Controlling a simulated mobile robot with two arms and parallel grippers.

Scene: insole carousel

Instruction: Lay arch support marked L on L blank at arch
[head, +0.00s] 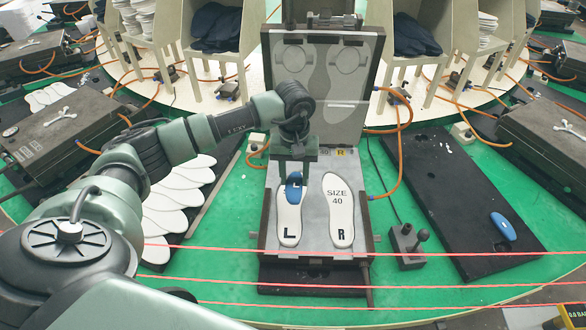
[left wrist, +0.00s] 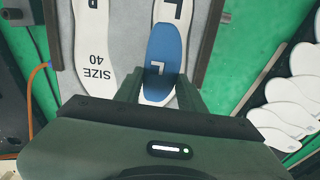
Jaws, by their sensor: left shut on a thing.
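The blue arch support (head: 294,188) marked L is between the fingers of my left gripper (head: 294,178). In the left wrist view the support (left wrist: 166,55) shows its white L, with one finger at each side. It lies over the middle to upper part of the white L blank (head: 289,226). I cannot tell whether it touches the blank or hovers just above. The R blank (head: 338,215), printed SIZE 40, lies to the right on the same grey plate. My right gripper is not in view.
The press lid (head: 325,85) stands open behind the plate. Another blue support (head: 503,226) lies on the black board (head: 450,200) at right. White blanks (head: 175,205) fan out at left. A small lever box (head: 407,245) stands beside the plate. Red lines cross the front.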

